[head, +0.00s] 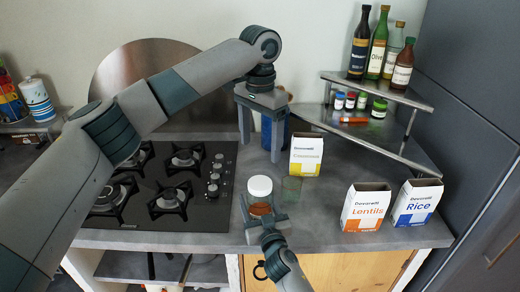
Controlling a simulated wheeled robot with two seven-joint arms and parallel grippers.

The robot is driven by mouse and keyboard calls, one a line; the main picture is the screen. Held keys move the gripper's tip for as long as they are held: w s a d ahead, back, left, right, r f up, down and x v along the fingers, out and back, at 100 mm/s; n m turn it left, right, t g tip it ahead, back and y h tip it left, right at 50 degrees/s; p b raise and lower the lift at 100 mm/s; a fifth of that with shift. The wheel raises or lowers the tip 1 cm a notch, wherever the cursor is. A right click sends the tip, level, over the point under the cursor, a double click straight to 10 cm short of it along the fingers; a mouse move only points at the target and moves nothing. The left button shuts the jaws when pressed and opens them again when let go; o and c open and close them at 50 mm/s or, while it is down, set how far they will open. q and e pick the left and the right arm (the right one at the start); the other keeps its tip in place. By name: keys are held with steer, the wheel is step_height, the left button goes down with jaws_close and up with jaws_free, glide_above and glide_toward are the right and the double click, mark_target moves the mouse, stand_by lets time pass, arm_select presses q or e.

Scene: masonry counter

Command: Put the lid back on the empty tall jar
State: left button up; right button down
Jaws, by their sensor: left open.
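A small clear glass jar (291,189), seemingly empty, stands on the counter right of centre, with no lid visible on it. Left of it is a round white lid (260,186), seemingly on top of a jar with orange-brown contents (260,208). My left gripper (260,148) is open and points down, behind and above these jars, with nothing seen between its fingers. My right gripper (266,220) comes in from below, its fingers close around or just in front of the orange-brown jar; I cannot tell whether they grip it. A blue container (276,133) is partly hidden behind my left gripper.
A yellow-white box (306,155) stands behind the glass jar. Lentils (365,207) and Rice (417,203) boxes stand at right. A black gas hob (205,212) lies left. A corner shelf (385,150) holds bottles and small jars. The counter between the glass jar and Lentils is clear.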

steer(key=shift+c, duration=2.2)
jaws_free()
steer(key=shift+s, duration=0.15)
steer(key=b+v, duration=0.3)
steer(key=v, duration=1.4)
steer(key=shift+s+d, duration=0.1)
steer(key=shift+s, duration=0.05)
